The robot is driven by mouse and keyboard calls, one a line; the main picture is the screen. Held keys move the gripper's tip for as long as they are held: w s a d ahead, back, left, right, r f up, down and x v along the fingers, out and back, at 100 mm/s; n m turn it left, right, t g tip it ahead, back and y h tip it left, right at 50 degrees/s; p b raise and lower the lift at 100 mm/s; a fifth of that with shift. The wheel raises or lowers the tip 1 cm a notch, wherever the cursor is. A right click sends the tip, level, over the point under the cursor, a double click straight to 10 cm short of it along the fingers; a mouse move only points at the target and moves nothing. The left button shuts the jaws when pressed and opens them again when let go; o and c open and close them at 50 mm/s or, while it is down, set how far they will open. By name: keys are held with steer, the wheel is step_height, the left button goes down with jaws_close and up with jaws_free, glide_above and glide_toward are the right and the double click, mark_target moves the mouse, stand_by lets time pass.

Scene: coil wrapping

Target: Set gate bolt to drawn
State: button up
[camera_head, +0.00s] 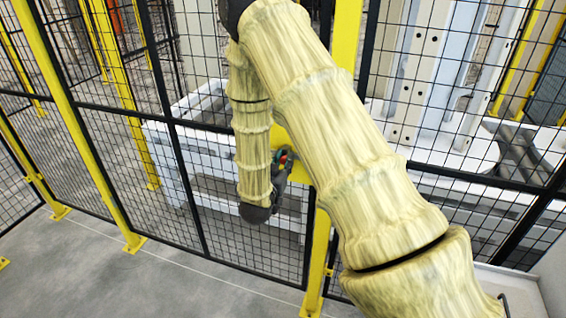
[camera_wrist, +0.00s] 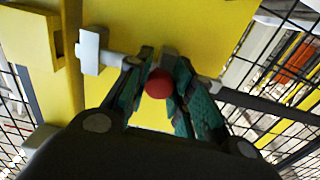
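The gate bolt is a pale grey rod on a yellow plate (camera_wrist: 205,30), with a white block (camera_wrist: 91,50) at its left end in the wrist view. A red ball knob (camera_wrist: 158,84) stands out from the bolt. My gripper (camera_wrist: 160,72) has its teal fingers close on both sides of the knob, with the tips converging at the bolt handle behind it. In the head view my gripper (camera_head: 281,166) is at the yellow gate plate (camera_head: 296,148), mostly hidden by my arm. A yellow box-shaped keeper (camera_wrist: 35,38) lies left of the white block, across a narrow gap.
Black mesh fence panels (camera_head: 130,160) with yellow posts (camera_head: 88,140) surround the gate. White machine frames stand behind the mesh. The grey floor (camera_head: 120,280) at the front left is clear.

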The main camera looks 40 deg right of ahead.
steer(key=o, duration=0.4)
steer(key=shift+w+a+r, duration=0.15)
steer(key=shift+w+a, duration=0.1)
steer(key=shift+a, duration=0.05)
steer(key=shift+s+d, duration=0.1)
steer(key=shift+d, duration=0.05)
steer(key=shift+s, duration=0.1)
steer(key=v, duration=1.2)
